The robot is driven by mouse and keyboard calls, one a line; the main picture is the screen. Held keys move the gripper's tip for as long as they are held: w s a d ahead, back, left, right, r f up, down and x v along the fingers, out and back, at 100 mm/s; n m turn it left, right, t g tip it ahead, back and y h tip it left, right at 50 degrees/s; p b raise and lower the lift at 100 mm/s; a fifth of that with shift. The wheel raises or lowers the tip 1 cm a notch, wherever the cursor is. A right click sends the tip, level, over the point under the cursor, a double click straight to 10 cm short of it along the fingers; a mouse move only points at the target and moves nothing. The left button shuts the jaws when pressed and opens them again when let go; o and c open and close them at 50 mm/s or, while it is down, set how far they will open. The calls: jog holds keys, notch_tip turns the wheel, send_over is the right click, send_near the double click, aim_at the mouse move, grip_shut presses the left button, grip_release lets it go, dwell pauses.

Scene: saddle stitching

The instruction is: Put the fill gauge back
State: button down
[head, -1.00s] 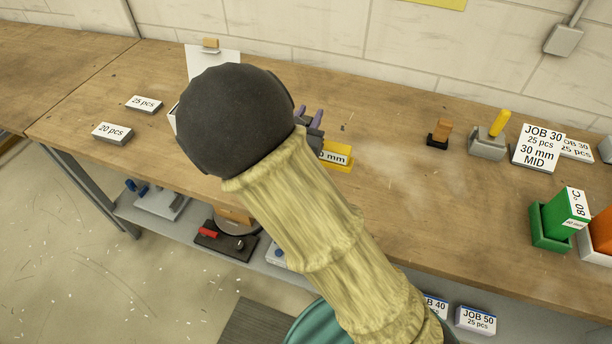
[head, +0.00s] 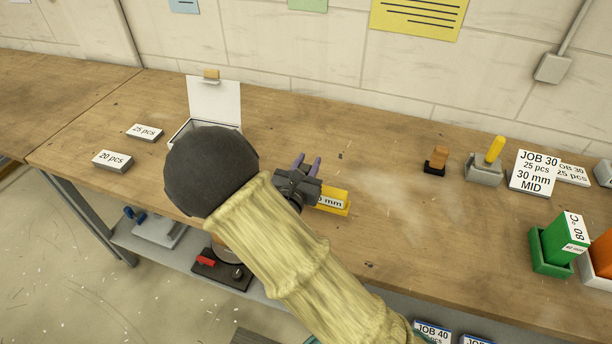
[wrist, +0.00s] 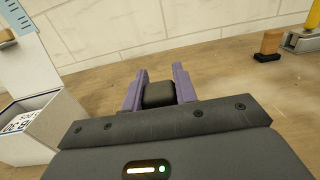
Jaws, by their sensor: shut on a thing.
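My gripper (head: 306,163) has purple fingers and is over the workbench, between the open white box and the yellow holder. In the wrist view the fingers (wrist: 158,88) are shut on a small dark block (wrist: 159,95). Only the block's near face shows, so I cannot tell its full shape or whether it is the fill gauge. The yellow holder (head: 334,208) has a white label ending in "mm" and is partly covered by my gripper.
The open white box (head: 214,105) stands left of my gripper; it also shows in the wrist view (wrist: 30,125). To the right are a wooden-topped black block (head: 436,161), a grey stand with a yellow handle (head: 485,168) and a JOB 30 sign (head: 534,172). Bench between is clear.

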jog(key=shift+f, duration=0.1)
jog(key=shift+a+f, duration=0.1)
jog(key=shift+f, duration=1.9)
jog(key=shift+f, duration=0.15)
jog(key=c, duration=1.1)
grip_release()
jog(key=b+v, duration=0.2)
jog(key=v, duration=1)
